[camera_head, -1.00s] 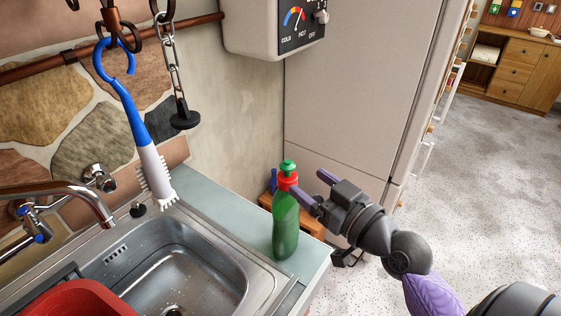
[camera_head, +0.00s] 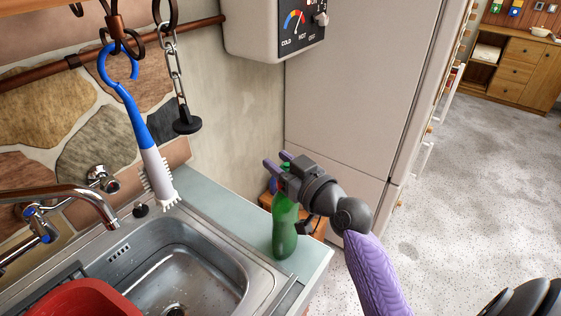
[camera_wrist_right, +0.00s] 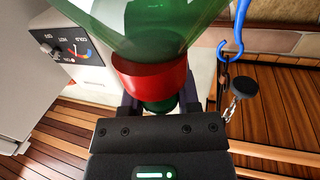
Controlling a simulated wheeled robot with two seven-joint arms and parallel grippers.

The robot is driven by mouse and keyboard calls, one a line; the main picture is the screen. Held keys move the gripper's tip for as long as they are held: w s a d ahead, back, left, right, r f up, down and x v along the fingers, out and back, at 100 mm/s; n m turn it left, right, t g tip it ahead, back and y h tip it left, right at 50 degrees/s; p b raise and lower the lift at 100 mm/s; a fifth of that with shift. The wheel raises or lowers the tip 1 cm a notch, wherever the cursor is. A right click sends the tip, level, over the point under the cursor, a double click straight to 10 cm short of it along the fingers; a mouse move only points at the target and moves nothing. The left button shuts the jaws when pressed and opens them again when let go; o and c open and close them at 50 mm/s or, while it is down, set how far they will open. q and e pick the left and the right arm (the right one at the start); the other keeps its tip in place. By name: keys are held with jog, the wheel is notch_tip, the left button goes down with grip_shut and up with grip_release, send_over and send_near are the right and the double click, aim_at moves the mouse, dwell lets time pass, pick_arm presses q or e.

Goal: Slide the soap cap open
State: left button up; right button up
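The soap bottle is a green, see-through bottle (camera_head: 284,232) standing upright on the counter at the sink's right corner. In the right wrist view the bottle (camera_wrist_right: 150,25) appears upside down, with its red collar (camera_wrist_right: 150,82) and the green cap (camera_wrist_right: 160,105) beyond it. My right gripper (camera_head: 278,164), with purple fingers, is at the bottle's top and hides most of the cap and collar in the head view. Its fingers lie on either side of the cap and look spread; firm contact is not visible. My left gripper is not in view.
A steel sink (camera_head: 190,270) with a red bowl (camera_head: 85,300) lies left of the bottle. A blue and white brush (camera_head: 145,130) and a chained black plug (camera_head: 187,122) hang above. A heater box (camera_head: 265,30) is on the wall. Open floor lies right.

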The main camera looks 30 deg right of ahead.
grip_shut()
dwell(1.0)
